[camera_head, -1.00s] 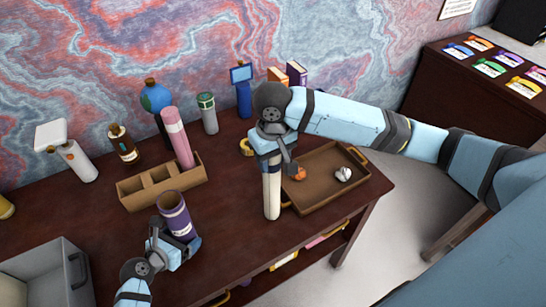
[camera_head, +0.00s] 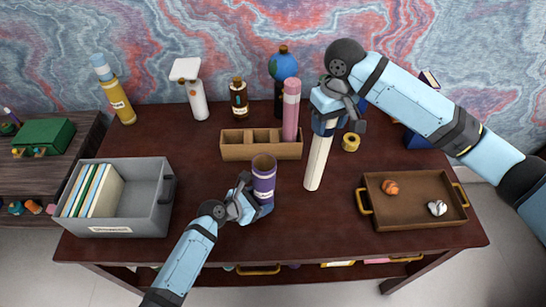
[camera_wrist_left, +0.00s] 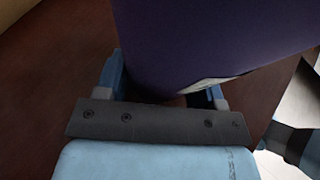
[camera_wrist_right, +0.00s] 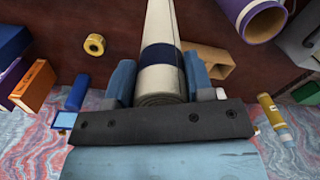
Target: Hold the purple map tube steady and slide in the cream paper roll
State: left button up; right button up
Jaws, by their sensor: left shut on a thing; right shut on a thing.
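The purple map tube (camera_head: 263,180) stands upright on the desk, its open end facing up. My left gripper (camera_head: 250,204) is shut on it low on its side; the left wrist view shows the purple wall (camera_wrist_left: 215,40) close between the fingers. The cream paper roll (camera_head: 318,160) has a dark blue band and hangs slightly tilted to the right of the tube, apart from it. My right gripper (camera_head: 329,112) is shut on its upper end. In the right wrist view the roll (camera_wrist_right: 160,25) runs away between the fingers, with the tube's open mouth (camera_wrist_right: 264,22) to its right.
A wooden divided box (camera_head: 235,152) with a pink tube (camera_head: 291,112) stands behind the purple tube. A tray (camera_head: 400,218) with two crumpled balls is at right, a grey bin (camera_head: 150,195) at left. A yellow tape roll (camera_head: 351,142) lies behind the cream roll.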

jog(key=w+a+r+n, duration=0.4)
jog(key=w+a+r, duration=0.2)
jog(key=a, duration=0.4)
notch_tip(320, 180, down, 10)
jog(key=shift+d, duration=0.25)
jog(key=shift+s, duration=0.1)
jog(key=shift+f, duration=0.15)
jog(key=o, duration=1.2)
jog(key=shift+o, duration=0.2)
